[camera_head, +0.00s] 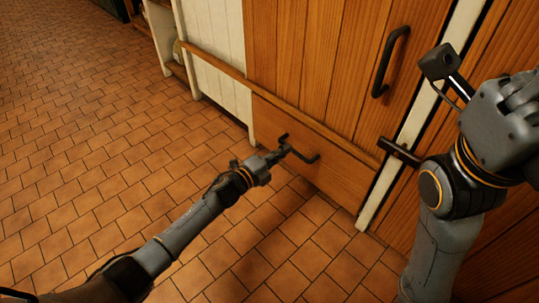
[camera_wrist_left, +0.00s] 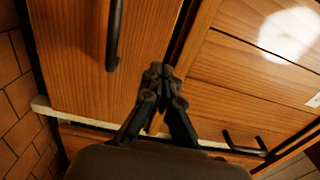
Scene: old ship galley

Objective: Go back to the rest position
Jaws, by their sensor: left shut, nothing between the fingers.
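My left arm reaches in from the lower left in the head view. Its gripper (camera_head: 281,146) is at the front of a low wooden drawer or panel (camera_head: 330,168), close to a black bar handle (camera_head: 303,156). Whether it touches the handle cannot be told. In the left wrist view the dark fingers of my left gripper (camera_wrist_left: 161,82) are together, with nothing between them, in front of wooden panels. My right arm is folded up at the right edge of the head view; its fingertips do not show.
A tall wooden door (camera_head: 335,70) with a black handle (camera_head: 390,62) stands behind the left gripper. Another black handle (camera_head: 400,152) sits by the pale door post (camera_head: 375,200), near my right arm. White panelling (camera_head: 215,45) is further left. The tiled floor (camera_head: 80,120) at left is clear.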

